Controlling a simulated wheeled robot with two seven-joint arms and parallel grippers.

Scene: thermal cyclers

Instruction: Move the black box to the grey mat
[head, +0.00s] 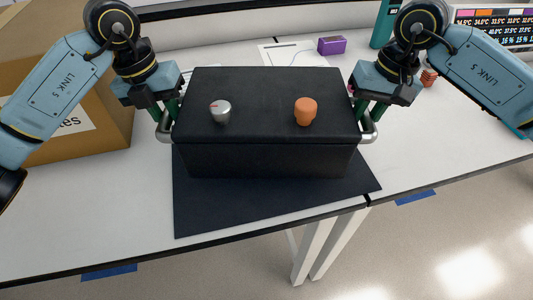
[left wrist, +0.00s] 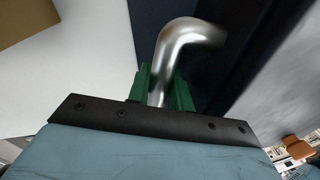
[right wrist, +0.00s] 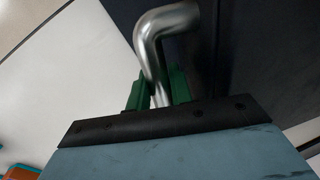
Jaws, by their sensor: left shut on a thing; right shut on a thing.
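The black box (head: 268,158) is over the dark grey mat (head: 210,215), with mat showing in front and at both sides. I cannot tell whether the box touches the mat. My left gripper (head: 168,118) is shut on the box's left metal handle (head: 165,134), which also shows in the left wrist view (left wrist: 178,42). My right gripper (head: 368,116) is shut on the right metal handle (head: 370,133), also in the right wrist view (right wrist: 158,35). A silver knob-like piece (head: 220,112) and an orange piece (head: 305,112) are on the box top.
A cardboard box (head: 100,140) stands on the white table at the left. A purple box (head: 331,46) and papers (head: 285,52) lie behind the black box. The table's front edge and a seam run close to the mat's front right corner.

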